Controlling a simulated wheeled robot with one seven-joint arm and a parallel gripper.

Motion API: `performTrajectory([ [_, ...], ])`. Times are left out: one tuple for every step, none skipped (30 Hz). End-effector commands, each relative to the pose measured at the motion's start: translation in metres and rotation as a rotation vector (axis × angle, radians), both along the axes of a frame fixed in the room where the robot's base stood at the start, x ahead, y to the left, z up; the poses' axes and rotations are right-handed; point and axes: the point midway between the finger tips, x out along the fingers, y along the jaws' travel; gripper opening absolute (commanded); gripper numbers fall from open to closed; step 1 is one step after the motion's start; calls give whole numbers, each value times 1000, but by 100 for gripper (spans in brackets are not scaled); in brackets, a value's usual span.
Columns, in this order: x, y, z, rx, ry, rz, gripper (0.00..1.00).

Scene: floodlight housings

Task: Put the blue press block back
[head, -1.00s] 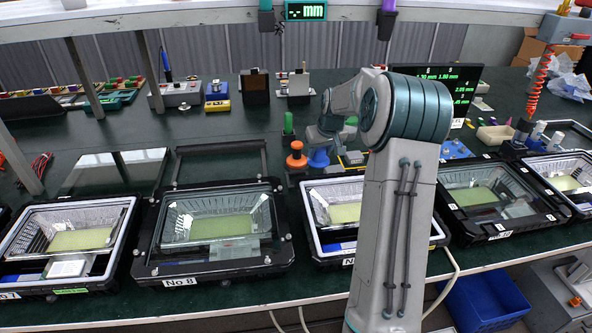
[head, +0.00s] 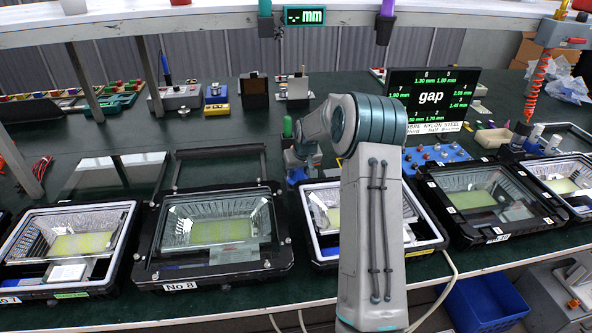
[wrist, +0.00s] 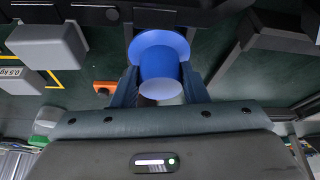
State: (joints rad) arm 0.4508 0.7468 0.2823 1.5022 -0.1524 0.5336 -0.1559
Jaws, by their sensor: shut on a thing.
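The blue press block (wrist: 160,52), a round body with a wide flange, sits between the two fingers of my gripper (wrist: 160,88) in the wrist view. The fingers are shut on it, one on each side. In the head view my gripper (head: 298,172) is low over the bench, behind the open housing in the middle. My own arm hides most of the block there. Whether the block touches the surface below it cannot be told.
A small orange piece (wrist: 105,87) and a grey weight block (wrist: 45,45) lie near the gripper in the wrist view. Housing No 8 (head: 170,272) stands left of the arm. The gap display (head: 432,97) and a blue peg board (head: 437,157) are to the right.

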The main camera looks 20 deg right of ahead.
Motion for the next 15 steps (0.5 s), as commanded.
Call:
performTrajectory([
  [0, 0, 0, 0, -1, 0, 13],
  [0, 0, -1, 0, -1, 0, 13],
  [0, 0, -3, 0, -1, 0, 13],
  [0, 0, -4, 0, -1, 0, 13],
  [0, 0, -5, 0, -1, 0, 13],
  [0, 0, -6, 0, -1, 0, 13],
  [0, 0, -7, 0, -1, 0, 13],
  [0, 0, -8, 0, -1, 0, 13],
  [0, 0, -9, 0, -1, 0, 13],
  [0, 0, -10, 0, -1, 0, 13],
  [0, 0, -11, 0, 0, 0, 43],
  [0, 0, -9, 0, 0, 0, 54],
  [0, 0, -9, 0, 0, 0, 62],
  [0, 0, -9, 0, 0, 0, 62],
  [0, 0, -9, 0, 0, 0, 62],
])
